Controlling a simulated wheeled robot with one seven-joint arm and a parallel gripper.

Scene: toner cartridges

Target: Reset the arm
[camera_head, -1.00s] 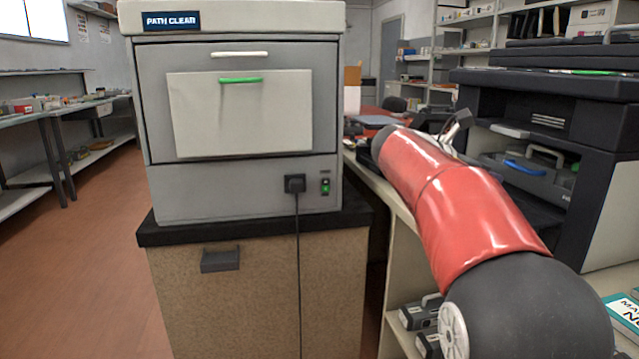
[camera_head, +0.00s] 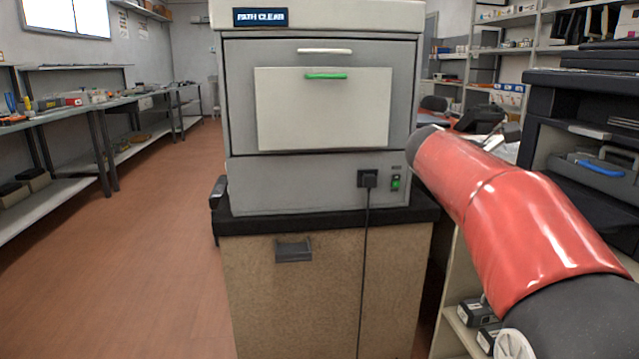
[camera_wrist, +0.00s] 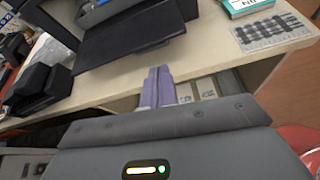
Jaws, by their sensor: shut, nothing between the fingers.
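My gripper (camera_wrist: 158,88) shows in the wrist view. Its two purple-grey fingers are together with nothing between them. It is over the front edge of a light counter (camera_wrist: 215,65), near a dark flat tray (camera_wrist: 125,42). In the head view my red arm reaches away on the right, and the gripper itself is mostly hidden behind the arm.
A grey machine with a "PATH CLEAR" label (camera_head: 320,185) stands on a brown cabinet (camera_head: 330,285), left of my arm. A black printer (camera_head: 575,110) is at the right. Toner cartridges (camera_head: 478,315) lie on a lower shelf. The floor (camera_head: 170,230) at left is clear.

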